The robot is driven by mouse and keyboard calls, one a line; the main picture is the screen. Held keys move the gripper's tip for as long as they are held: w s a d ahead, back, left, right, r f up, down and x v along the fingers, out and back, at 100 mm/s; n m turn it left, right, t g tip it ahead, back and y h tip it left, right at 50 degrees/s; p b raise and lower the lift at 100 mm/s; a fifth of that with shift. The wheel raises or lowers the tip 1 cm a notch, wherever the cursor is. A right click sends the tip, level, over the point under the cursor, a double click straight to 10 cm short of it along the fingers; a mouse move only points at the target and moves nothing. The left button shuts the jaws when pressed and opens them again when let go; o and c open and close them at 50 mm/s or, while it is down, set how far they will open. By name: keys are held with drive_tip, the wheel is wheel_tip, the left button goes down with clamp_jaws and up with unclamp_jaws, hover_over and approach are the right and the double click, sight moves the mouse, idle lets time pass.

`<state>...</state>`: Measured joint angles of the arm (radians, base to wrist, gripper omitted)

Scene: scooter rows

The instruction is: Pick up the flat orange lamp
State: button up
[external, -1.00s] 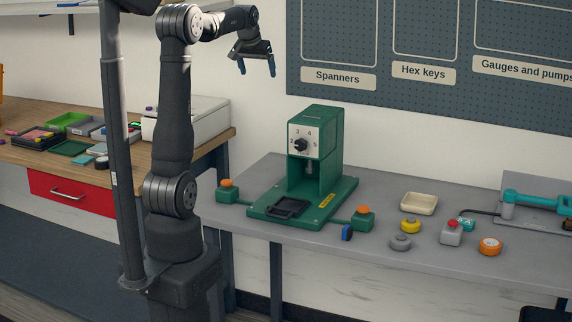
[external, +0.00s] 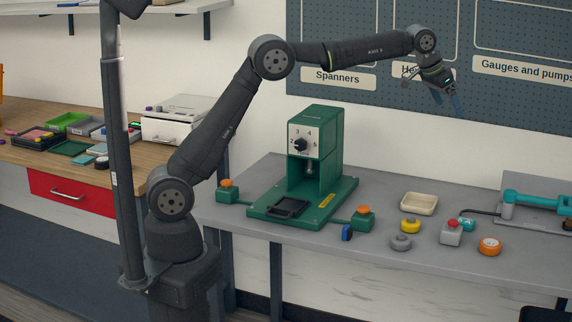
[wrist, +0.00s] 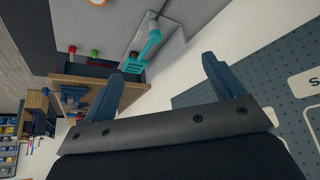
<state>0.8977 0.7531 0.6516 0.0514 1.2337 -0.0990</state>
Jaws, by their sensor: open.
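The flat orange lamp (external: 490,246) is a low round puck with a paler top. It sits on the grey bench near the front right, just right of a grey box with a red button. My gripper (external: 446,100) is raised high above the bench, in front of the pegboard, well above and to the left of the lamp. Its blue fingers are apart with nothing between them, as the wrist view (wrist: 170,62) also shows. An orange round thing shows near the top of the wrist view; I cannot tell if it is this lamp.
The red-button box (external: 452,232), a yellow knob (external: 410,226), a grey knob (external: 400,242) and a teal piece (external: 467,223) stand close by. A cream tray (external: 419,203) is behind them. A green press (external: 318,165) stands left; a teal-handled tool (external: 535,200) lies right.

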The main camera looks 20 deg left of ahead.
drive_tip(key=s+d+f+m, duration=0.1)
drive_tip(key=s+d+m, duration=0.1)
drive_tip(key=s+d, duration=1)
approach(490, 242)
drive_tip(key=f, duration=0.1)
drive_tip(key=w+d+f, duration=0.1)
drive_tip(key=shift+w+f+g+h, duration=0.15)
drive_tip(key=shift+f+g+h, duration=0.15)
drive_tip(key=shift+h, duration=0.1)
drive_tip(key=shift+a+x, duration=0.15)
drive_tip(key=shift+x, duration=0.95)
drive_tip(key=shift+a+x, duration=0.1)
drive_tip(key=shift+x, duration=2)
drive_tip(key=c, duration=1.1)
